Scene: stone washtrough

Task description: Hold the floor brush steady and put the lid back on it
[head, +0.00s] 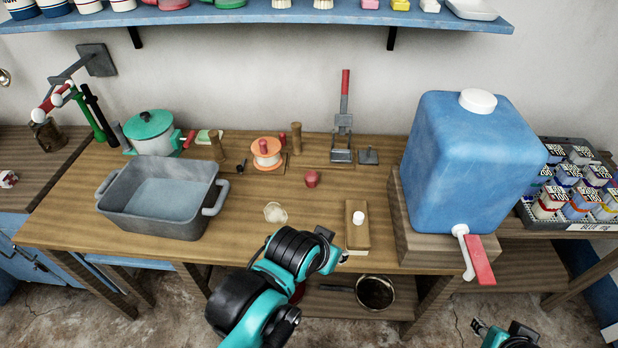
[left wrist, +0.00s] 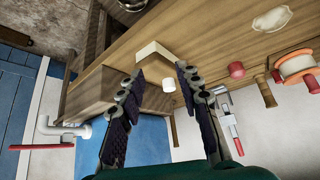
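A wooden block with a white knob on top (head: 357,236), which I take for the floor brush, lies near the table's front edge. It also shows in the left wrist view (left wrist: 153,50), ahead of my fingers. A small red cap (head: 311,178), possibly the lid, stands on the table behind it and to its left; it also shows in the left wrist view (left wrist: 236,70). My left gripper (head: 335,246) is open and empty, close to the block's front left; its parted fingers show in the wrist view (left wrist: 160,76). My right gripper (head: 497,335) is partly cut off at the bottom right, away from the table.
A blue water tank (head: 470,160) with a red-handled tap stands on a wooden stand just right of the block. A pale disc (head: 275,213) lies left. A grey basin (head: 160,205), an orange spool (head: 266,153) and a red-handled tool (head: 343,125) stand farther off.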

